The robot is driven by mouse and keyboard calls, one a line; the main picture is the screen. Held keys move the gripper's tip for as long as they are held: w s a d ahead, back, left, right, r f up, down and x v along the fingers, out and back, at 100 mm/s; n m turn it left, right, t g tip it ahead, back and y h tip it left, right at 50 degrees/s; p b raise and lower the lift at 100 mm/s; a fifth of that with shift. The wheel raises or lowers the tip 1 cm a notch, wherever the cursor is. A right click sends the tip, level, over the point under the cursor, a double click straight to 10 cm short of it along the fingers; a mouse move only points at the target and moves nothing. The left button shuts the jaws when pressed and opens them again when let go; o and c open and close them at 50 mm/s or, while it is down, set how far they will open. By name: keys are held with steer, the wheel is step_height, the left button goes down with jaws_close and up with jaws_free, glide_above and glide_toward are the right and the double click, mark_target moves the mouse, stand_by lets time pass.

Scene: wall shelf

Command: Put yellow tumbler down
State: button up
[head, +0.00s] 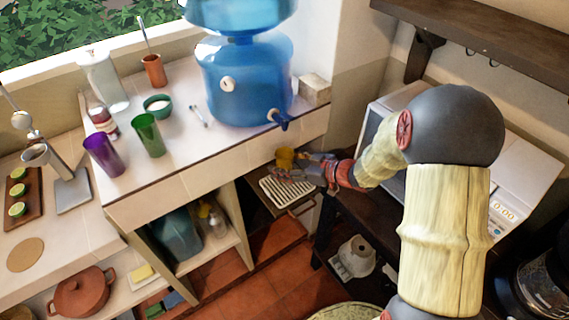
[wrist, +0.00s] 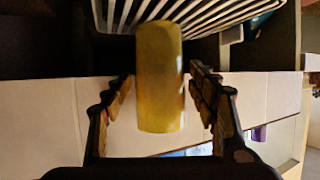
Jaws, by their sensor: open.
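The yellow tumbler (head: 285,158) is just beyond my gripper (head: 305,168) in the head view, above the white slatted rack (head: 290,191), below the tap. In the wrist view the tumbler (wrist: 160,85) is between the two fingers of my gripper (wrist: 160,92). The fingers are open, with a gap on each side of it. The white slatted rack (wrist: 200,12) shows behind the tumbler's end at the top. I cannot tell whether the tumbler's base touches the rack, as my fingers partly hide it in the head view.
A blue water dispenser (head: 240,85) with a tap (head: 281,121) stands on the counter above. A purple tumbler (head: 103,155), a green tumbler (head: 148,135) and a small green bowl (head: 157,105) stand left of it. A dark table (head: 370,212) is at the right.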

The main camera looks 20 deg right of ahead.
steer(key=shift+s+d+r, duration=0.15)
steer(key=shift+d+r, duration=0.05)
steer(key=shift+r, duration=0.1)
steer(key=p+v, duration=0.4)
steer(key=v, duration=0.7)
steer(key=w+d+r+m+t+h, duration=0.1)
steer(key=d+r+m+h, duration=0.1)
steer(key=d+r+h, duration=0.4)
steer(key=w+d+r+m+h, duration=0.25)
steer(key=r+h, duration=0.25)
steer(key=r, duration=0.4)
steer(key=s+a+m+g, duration=0.1)
steer(key=s+a+g, duration=0.1)
steer(key=s+a, duration=0.3)
steer(key=s+a+r+m+g+y, duration=0.1)
steer(key=s+a, duration=0.4)
steer(key=s, duration=0.7)
steer(key=s+a+m+g+y, duration=0.1)
steer(key=s+a+g, duration=0.1)
steer(key=s+a, duration=0.3)
steer(key=s, duration=0.3)
steer(key=shift+s+a+r+m+g, duration=0.25)
steer(key=shift+s+r+m+g, duration=0.05)
steer(key=shift+r+m, duration=0.1)
steer(key=shift+c, duration=0.2)
